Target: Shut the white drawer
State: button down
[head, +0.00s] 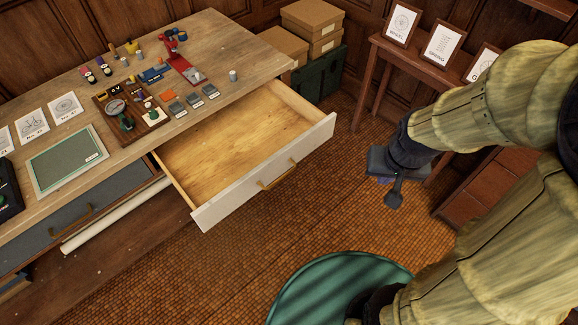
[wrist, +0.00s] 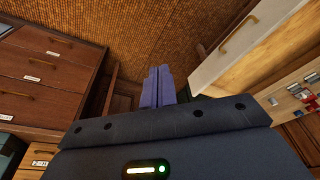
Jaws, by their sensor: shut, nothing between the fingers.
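The white drawer (head: 265,185) is pulled well out of the wooden workbench in the head view, and its wooden inside is empty. Its white front carries a brass handle (head: 277,174). In the wrist view the white drawer front (wrist: 232,45) shows at the upper right with its handle (wrist: 238,33). My gripper (head: 393,200) hangs over the floor to the right of the drawer, apart from it. In the wrist view its purple fingers (wrist: 158,86) are together and empty.
The workbench top (head: 150,60) holds small tools, cards and a green mat. A grey drawer (head: 85,210) is at the left. Cardboard boxes (head: 312,20) stand behind. A side table (head: 410,55) holds framed cards. A round green object (head: 325,285) is on the floor. Tiled floor lies clear before the drawer.

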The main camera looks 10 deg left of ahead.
jog(key=w+a+f+m+t+y+b, duration=0.1)
jog(key=w+a+f+b, duration=0.25)
jog(key=f, duration=0.35)
jog(key=w+a+f+m+y+b, duration=0.1)
jog(key=w+a+f+m+b, duration=0.15)
jog(key=w+f, duration=0.35)
jog(key=m+t+y+b, duration=0.2)
jog(key=m+y+b, duration=0.3)
jog(key=b, duration=0.1)
send_near(282, 166)
jog(key=s+v, duration=0.1)
jog(key=v, duration=0.3)
jog(key=shift+w, duration=0.15)
jog(key=shift+n, duration=0.25)
jog(key=b+x, duration=0.2)
jog(key=x, duration=0.8)
jog(key=shift+w, duration=0.2)
jog(key=shift+a+r+t, duration=0.1)
jog(key=shift+t, duration=0.2)
